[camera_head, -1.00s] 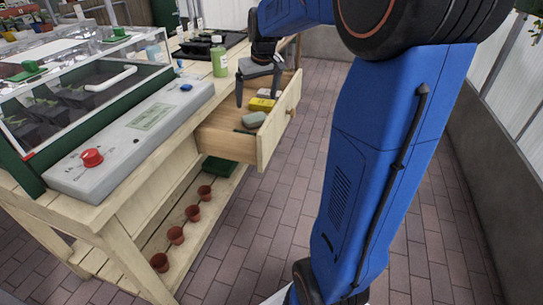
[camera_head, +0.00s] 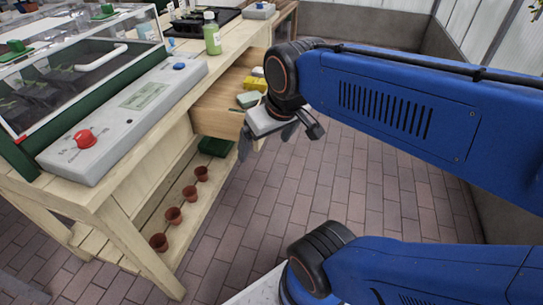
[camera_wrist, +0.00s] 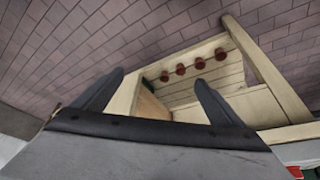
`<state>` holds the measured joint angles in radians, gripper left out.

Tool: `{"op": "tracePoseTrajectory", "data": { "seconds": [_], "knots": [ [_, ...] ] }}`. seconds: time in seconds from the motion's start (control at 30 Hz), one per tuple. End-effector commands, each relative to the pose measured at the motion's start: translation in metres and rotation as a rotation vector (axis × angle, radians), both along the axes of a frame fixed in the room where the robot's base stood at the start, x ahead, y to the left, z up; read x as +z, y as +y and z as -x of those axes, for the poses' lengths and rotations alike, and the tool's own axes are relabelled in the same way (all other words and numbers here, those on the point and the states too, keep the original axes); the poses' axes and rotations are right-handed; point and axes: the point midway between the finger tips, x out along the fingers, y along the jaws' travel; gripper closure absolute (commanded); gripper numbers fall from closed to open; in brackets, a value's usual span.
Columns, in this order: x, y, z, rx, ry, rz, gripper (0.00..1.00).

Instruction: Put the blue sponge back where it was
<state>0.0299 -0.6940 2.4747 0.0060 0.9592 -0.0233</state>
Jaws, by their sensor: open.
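No clearly blue sponge can be made out. The open wooden drawer (camera_head: 215,118) of the bench holds a pale grey-green block (camera_head: 247,99) and a yellow block (camera_head: 255,83); I cannot tell whether the pale one is the sponge. My gripper (camera_head: 300,134) is in front of the drawer's front end and hides part of it in the head view. In the wrist view, my gripper (camera_wrist: 160,80) has its two dark fingers wide apart, with nothing between them. The drawer also shows there, between the fingers (camera_wrist: 152,108).
The wooden bench (camera_head: 95,205) carries a grey control box (camera_head: 120,125) with a red knob, a glazed propagator (camera_head: 80,75) and a green bottle (camera_head: 212,35). Several small terracotta pots (camera_head: 173,215) stand on its lower shelf. The brick floor (camera_head: 240,215) beside it is clear.

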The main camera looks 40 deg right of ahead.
Motion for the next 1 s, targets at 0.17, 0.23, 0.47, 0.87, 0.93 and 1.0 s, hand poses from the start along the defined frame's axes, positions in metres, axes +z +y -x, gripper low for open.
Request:
{"op": "tracePoseTrajectory", "data": {
  "seconds": [0.17, 0.23, 0.47, 0.87, 0.93, 1.0],
  "knots": [
    [-0.014, 0.006, 0.027, 0.011, -0.011, -0.001, 0.08],
    [-0.017, 0.006, 0.031, 0.013, -0.012, -0.001, 0.08],
    [-0.018, 0.007, 0.033, 0.013, -0.012, -0.002, 0.08],
    [-0.018, 0.007, 0.033, 0.013, -0.012, -0.002, 0.08],
    [-0.018, 0.007, 0.033, 0.013, -0.012, -0.002, 0.08],
    [-0.018, 0.007, 0.033, 0.013, -0.012, -0.002, 0.08]
  ]
}}
